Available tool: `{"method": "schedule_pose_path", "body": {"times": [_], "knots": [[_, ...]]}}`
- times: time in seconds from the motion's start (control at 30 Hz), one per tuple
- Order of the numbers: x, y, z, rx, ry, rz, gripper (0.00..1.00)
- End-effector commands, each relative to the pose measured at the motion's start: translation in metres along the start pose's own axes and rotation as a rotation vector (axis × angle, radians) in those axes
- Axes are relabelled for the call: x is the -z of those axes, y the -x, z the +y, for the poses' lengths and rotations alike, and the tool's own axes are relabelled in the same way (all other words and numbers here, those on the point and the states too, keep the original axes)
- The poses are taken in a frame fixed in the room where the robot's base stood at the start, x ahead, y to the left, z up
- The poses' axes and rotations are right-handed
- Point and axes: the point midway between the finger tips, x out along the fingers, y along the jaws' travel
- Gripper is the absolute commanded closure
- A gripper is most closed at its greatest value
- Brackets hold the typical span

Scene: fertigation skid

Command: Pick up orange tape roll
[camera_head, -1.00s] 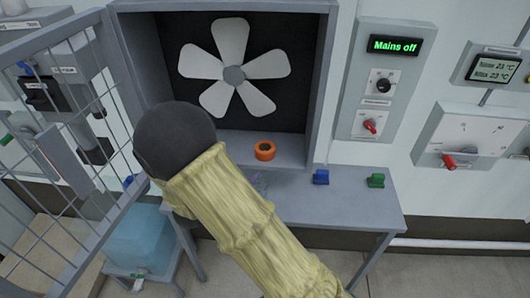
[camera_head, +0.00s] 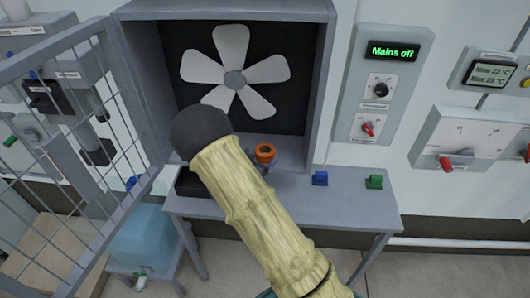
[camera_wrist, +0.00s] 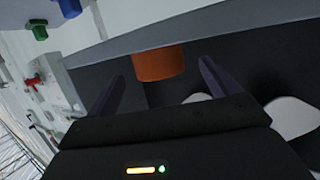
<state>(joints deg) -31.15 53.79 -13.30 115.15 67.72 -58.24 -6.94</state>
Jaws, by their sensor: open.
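The orange tape roll (camera_head: 265,153) sits on the floor of the grey fan housing, near its front edge, in the head view. In the wrist view the orange tape roll (camera_wrist: 159,64) shows ahead of my gripper (camera_wrist: 160,85), between the lines of its two dark fingers. The fingers are apart and nothing is held. In the head view my arm hides most of my gripper (camera_head: 266,168), which is close to the roll. I cannot tell whether a finger touches it.
The fan (camera_head: 234,78) stands behind the roll inside the housing (camera_head: 322,95). A mesh door (camera_head: 75,150) stands open at left. A panel reads "Mains off" (camera_head: 391,51).

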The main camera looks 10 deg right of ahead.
Motion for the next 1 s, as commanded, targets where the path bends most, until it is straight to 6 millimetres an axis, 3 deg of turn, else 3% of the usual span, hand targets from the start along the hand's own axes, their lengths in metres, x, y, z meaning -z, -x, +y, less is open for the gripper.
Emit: {"method": "schedule_pose_path", "body": {"times": [0.3, 0.7, 1.0], "knots": [[0.001, -0.004, 0.001, -0.001, 0.001, 0.000, 0.12], [0.001, -0.051, 0.001, 0.000, 0.000, 0.000, 0.12], [-0.001, -0.052, 0.001, 0.000, 0.000, 0.000, 0.12]]}}
